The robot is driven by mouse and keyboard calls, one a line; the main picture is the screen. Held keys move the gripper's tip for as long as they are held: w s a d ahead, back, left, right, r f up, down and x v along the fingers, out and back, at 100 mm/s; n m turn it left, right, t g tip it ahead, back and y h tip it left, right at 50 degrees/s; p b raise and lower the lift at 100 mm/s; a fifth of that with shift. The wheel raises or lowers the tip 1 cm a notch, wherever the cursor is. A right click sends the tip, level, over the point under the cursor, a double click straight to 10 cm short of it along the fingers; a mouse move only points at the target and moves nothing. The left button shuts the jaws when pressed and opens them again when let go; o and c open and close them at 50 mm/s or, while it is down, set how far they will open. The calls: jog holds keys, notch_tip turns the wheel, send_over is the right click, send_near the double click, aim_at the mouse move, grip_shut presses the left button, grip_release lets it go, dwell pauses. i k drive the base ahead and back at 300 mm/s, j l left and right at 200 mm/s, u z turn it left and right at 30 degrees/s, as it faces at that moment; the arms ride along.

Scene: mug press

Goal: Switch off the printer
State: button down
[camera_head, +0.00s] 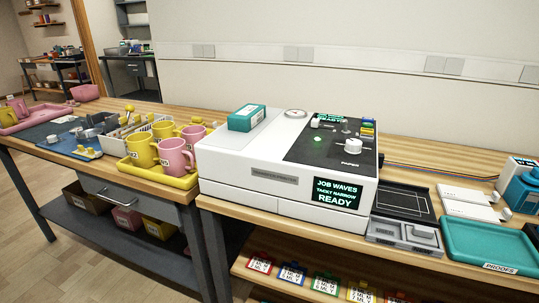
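The printer (260,170) is a large white box on the wooden bench in the middle of the view. Its dark top panel (330,143) carries knobs, small coloured buttons and a lit green display. A front screen (337,194) is lit and reads "JOB WAVES", "TACKY NARROW", "READY". A white knob (352,146) stands near the panel's front right. A teal box (247,117) sits on the printer's top left. My gripper is not in view.
A yellow tray (160,177) with yellow and pink mugs stands left of the printer. A black tray (404,202), a grey device (403,234) and a teal tray (493,245) lie to the right.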

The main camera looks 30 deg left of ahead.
aim_at(344, 122)
jog(key=k+u, duration=0.15)
jog(key=u, duration=0.9)
